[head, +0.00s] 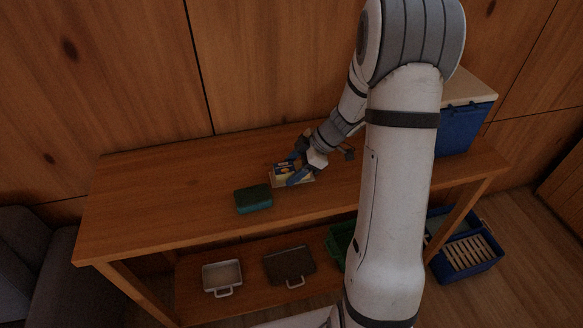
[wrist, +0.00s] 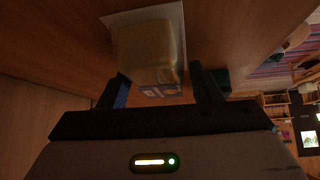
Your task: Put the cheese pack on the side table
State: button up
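The cheese pack (head: 283,168) is a small yellowish block with a blue and white label, on the wooden table (head: 150,205). In the wrist view the pack (wrist: 148,48) lies just ahead of and between my blue fingertips. A flat pale sheet or tray (wrist: 118,18) shows beneath or behind it. My gripper (head: 298,167) is low over the tabletop at the pack. Its fingers (wrist: 165,90) are spread, with a visible gap on the right side of the pack. Contact on the left side is unclear. I cannot tell which furniture is the side table.
A dark green box (head: 253,199) sits left of the pack, near the front edge. A blue bin with a pale lid (head: 464,125) stands at the right end. The tabletop's left part is clear.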

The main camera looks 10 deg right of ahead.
jog(key=o, duration=0.3)
jog(key=shift+r, duration=0.2)
jog(key=v, duration=1.1)
jog(key=s+a+r+m+h, duration=0.1)
jog(key=s+a+m+h, duration=0.1)
jog(key=s+m, duration=0.3)
jog(key=s+a+r+m+h, duration=0.2)
jog(key=s+m, duration=0.3)
jog(key=s, duration=0.3)
jog(key=s+a+r+m+t+h, duration=0.1)
jog(key=s+a+m+h, duration=0.2)
jog(key=s+m, duration=0.3)
jog(key=shift+s+r+h+b, duration=0.3)
jog(key=shift+s+r+b, duration=0.1)
jog(key=shift+s, duration=0.1)
jog(key=shift+a, duration=0.15)
jog(key=shift+c, duration=0.3)
